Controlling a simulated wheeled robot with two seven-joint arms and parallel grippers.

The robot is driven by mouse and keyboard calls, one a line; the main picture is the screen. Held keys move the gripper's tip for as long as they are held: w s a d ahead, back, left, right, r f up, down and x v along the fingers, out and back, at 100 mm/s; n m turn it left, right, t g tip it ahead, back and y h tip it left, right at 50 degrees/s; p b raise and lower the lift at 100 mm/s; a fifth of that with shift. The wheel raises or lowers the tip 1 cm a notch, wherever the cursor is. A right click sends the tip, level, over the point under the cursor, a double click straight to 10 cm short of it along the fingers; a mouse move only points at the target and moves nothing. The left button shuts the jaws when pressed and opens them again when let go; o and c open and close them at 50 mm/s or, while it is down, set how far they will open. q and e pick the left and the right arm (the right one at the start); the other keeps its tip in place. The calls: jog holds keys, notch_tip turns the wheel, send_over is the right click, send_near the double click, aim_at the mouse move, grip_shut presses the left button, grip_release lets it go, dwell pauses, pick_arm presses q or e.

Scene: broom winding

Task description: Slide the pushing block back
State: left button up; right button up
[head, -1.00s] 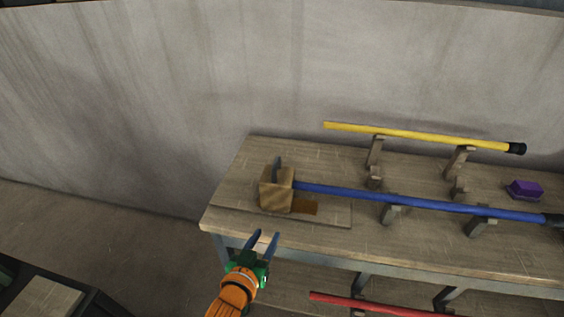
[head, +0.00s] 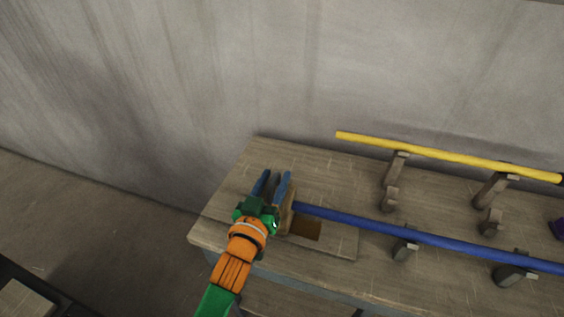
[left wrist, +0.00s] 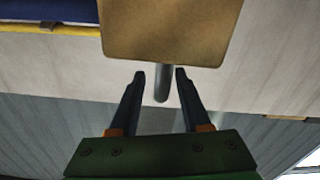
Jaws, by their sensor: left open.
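The pushing block is a light wooden block (head: 289,213) at the left end of the blue stick (head: 420,236). My left gripper and hand largely hide it in the head view. In the left wrist view the block (left wrist: 165,30) fills the top middle, and its grey handle (left wrist: 162,84) sticks out from it. My left gripper (head: 273,177) is open beside the block, above the left end of the table. In the left wrist view its fingertips (left wrist: 160,74) lie on both sides of the handle, with gaps showing. My right gripper is not in view.
The blue stick rests on brackets on the wooden table (head: 340,285). A yellow stick (head: 450,154) lies on brackets behind it. A brown patch (head: 306,229) shows on the board right of the block. A grey wall (head: 200,90) stands behind.

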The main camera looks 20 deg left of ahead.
aim_at(279, 170)
pick_arm(q)
jog(key=w, duration=0.4)
jog(key=shift+s, duration=0.1)
jog(key=shift+c, duration=0.7)
grip_shut()
dwell(0.6)
